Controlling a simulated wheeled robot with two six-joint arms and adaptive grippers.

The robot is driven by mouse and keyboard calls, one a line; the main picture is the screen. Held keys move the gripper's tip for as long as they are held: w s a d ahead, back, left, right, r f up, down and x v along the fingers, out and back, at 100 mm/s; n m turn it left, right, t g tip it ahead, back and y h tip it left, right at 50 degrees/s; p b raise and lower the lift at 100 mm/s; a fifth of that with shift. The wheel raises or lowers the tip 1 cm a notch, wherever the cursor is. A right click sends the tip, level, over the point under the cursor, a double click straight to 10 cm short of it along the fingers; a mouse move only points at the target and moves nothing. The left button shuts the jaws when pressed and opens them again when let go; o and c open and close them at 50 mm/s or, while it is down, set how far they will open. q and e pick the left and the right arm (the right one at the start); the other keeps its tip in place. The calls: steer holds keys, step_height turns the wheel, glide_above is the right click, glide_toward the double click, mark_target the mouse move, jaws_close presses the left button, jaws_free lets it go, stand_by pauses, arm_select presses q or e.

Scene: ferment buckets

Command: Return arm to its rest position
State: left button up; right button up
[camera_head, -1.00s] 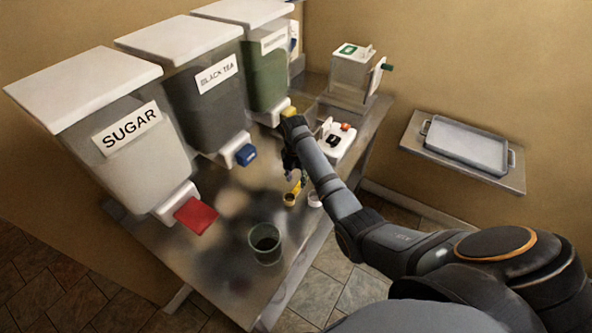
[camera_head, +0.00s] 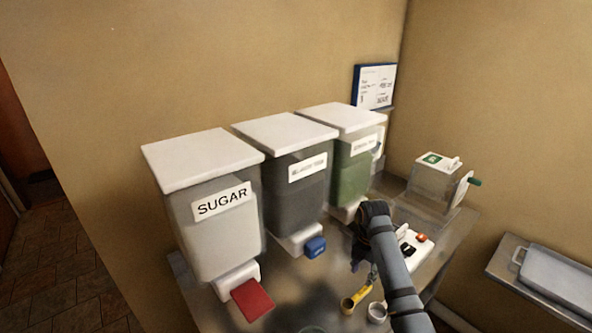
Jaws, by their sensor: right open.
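My right arm (camera_head: 392,270) comes in from the bottom right and reaches over the steel table. My right gripper (camera_head: 359,262) is at its end, pointing down, open, close in front of the green bucket's spout. A yellow-handled scoop (camera_head: 356,299) and a small white cup (camera_head: 377,311) stand on the table just below the gripper, and the gripper looks apart from them. The left gripper is out of view.
The sugar bucket (camera_head: 215,235), a dark bucket (camera_head: 292,190) and a green bucket (camera_head: 351,170) stand in a row. A clear box with a crank (camera_head: 433,186) stands at the back right. A tray (camera_head: 560,278) lies on a shelf at the right.

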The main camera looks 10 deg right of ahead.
steer(key=s+f+m, duration=0.2)
steer(key=s+m, duration=0.1)
steer(key=s+f+m+t, duration=0.1)
steer(key=s+f+m, duration=0.1)
steer(key=s+m, duration=0.1)
steer(key=s+a+f+m, duration=0.1)
steer(key=s+f+m, duration=0.2)
steer(key=s, duration=0.1)
steer(key=s+a+r+m+t, duration=0.2)
steer(key=s+r+m+t, duration=0.1)
steer(key=s+m, duration=1.1)
step_height(320, 180, down, 27)
steer(key=s+d+g+b, duration=0.2)
steer(key=s+b, duration=0.1)
steer(key=s+d+f+g+b, duration=0.1)
steer(key=s+f+b, duration=0.1)
steer(key=s+f, duration=1.7)
step_height(320, 180, down, 2)
steer(key=shift+d+f, duration=0.1)
steer(key=shift+d, duration=0.2)
steer(key=shift+s, duration=0.1)
